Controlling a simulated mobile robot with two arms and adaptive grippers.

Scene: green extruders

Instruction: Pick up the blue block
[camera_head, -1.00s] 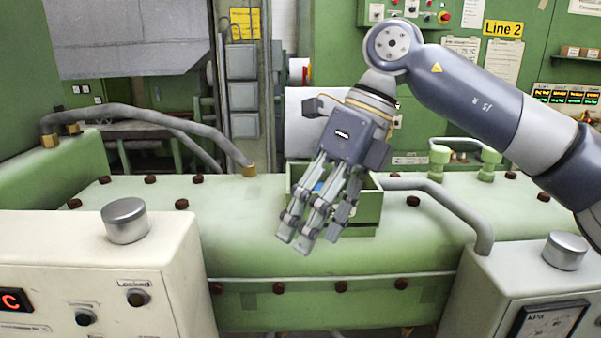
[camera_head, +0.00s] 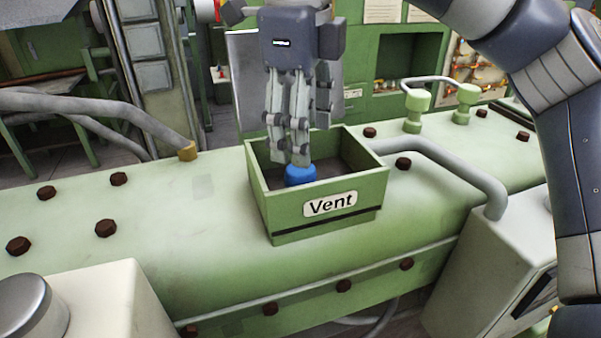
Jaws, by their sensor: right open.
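The blue block (camera_head: 300,175) lies inside the green box labelled "Vent" (camera_head: 290,219), near its front wall. The box's front wall hides the block's lower part. My right gripper (camera_head: 292,160) points down into the box, with its fingertips just above the block or at its top. I cannot tell whether they touch it. The fingers are open and hold nothing. My left gripper is not in view.
The box sits on a rounded green machine body (camera_head: 180,220) with several dark bolts. A grey pipe (camera_head: 455,170) curves past its right side. Another grey pipe (camera_head: 90,110) runs at the left. White consoles (camera_head: 110,310) stand in front.

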